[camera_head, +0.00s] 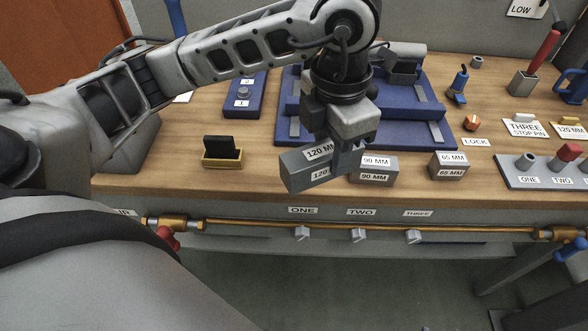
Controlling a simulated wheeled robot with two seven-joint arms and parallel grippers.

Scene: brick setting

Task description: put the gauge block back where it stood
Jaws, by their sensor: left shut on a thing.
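The grey 120 MM gauge block (297,171) is in my left gripper (344,160), which is shut on its right part. The block is a long bar lying level, at the front edge of the bench. I cannot tell whether it touches the wood. The 90 MM block (374,167) sits just right of it, partly behind the gripper. The 65 MM block (449,166) stands farther right. My right gripper is not in view.
A blue fixture (435,127) stands behind the gripper on the wooden bench (190,160). A small yellow holder with a black piece (222,152) is at left. At right are a switch panel (548,174) and a red-handled tool (543,52). A brass pipe (260,223) runs along the bench front.

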